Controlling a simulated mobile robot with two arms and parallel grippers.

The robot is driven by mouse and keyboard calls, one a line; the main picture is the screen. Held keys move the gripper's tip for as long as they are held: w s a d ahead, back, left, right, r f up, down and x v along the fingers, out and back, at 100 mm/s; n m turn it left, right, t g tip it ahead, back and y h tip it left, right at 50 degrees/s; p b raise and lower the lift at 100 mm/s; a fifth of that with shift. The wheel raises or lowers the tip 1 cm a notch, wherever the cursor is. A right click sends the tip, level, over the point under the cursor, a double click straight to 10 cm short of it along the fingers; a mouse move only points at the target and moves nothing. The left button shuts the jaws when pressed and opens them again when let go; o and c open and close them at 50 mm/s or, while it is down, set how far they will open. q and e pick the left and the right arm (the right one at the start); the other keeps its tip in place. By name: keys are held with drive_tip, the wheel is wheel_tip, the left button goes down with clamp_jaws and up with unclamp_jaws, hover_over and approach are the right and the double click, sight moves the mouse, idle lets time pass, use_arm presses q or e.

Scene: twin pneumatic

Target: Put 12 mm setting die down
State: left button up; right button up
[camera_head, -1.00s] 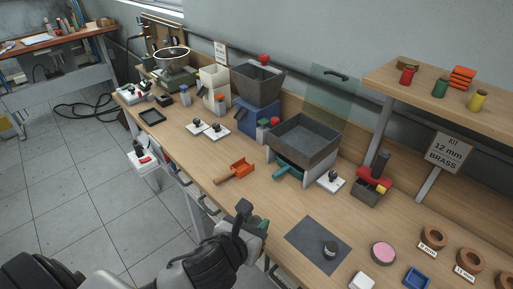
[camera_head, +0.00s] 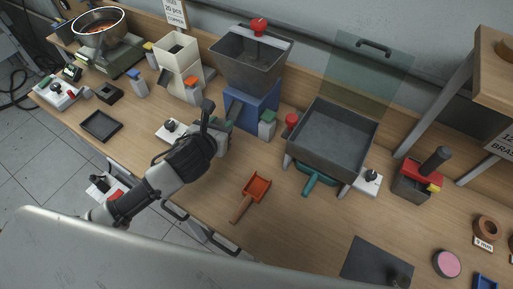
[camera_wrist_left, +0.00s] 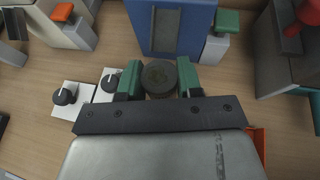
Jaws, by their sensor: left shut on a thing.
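My left gripper (camera_wrist_left: 159,84) is shut on a dark round die (camera_wrist_left: 159,77), seen from above between the green fingertips in the left wrist view. I take it to be the 12 mm setting die; no marking is readable. In the head view my left gripper (camera_head: 222,128) is over the bench in front of the blue hopper base, and the die is hidden there. Two white plates with black knobs lie left of the fingers in the wrist view, the nearer one (camera_wrist_left: 73,110) partly covered by the gripper. My right gripper is out of view.
The blue base (camera_head: 255,110) with its grey hopper stands just behind the gripper. An orange scoop (camera_head: 257,188) lies to the right, before a grey bin (camera_head: 330,142). A dark mat (camera_head: 370,262) bears a dark cylinder. Wood around the scoop is clear.

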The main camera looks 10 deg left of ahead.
use_arm(q)
drive_tip(key=shift+w+a+f, duration=0.1)
drive_tip(key=shift+w+f, duration=0.1)
drive_tip(key=shift+f, duration=0.1)
drive_tip(key=f, duration=0.4)
drive_tip(key=shift+s+d, duration=0.25)
drive_tip(key=shift+w+f, duration=0.1)
drive_tip(key=shift+f, duration=2.4)
drive_tip(key=shift+a, duration=0.1)
drive_tip(key=shift+f, duration=0.1)
drive_tip(key=o, duration=0.7)
drive_tip(key=shift+f, duration=0.1)
drive_tip(key=o, duration=0.4)
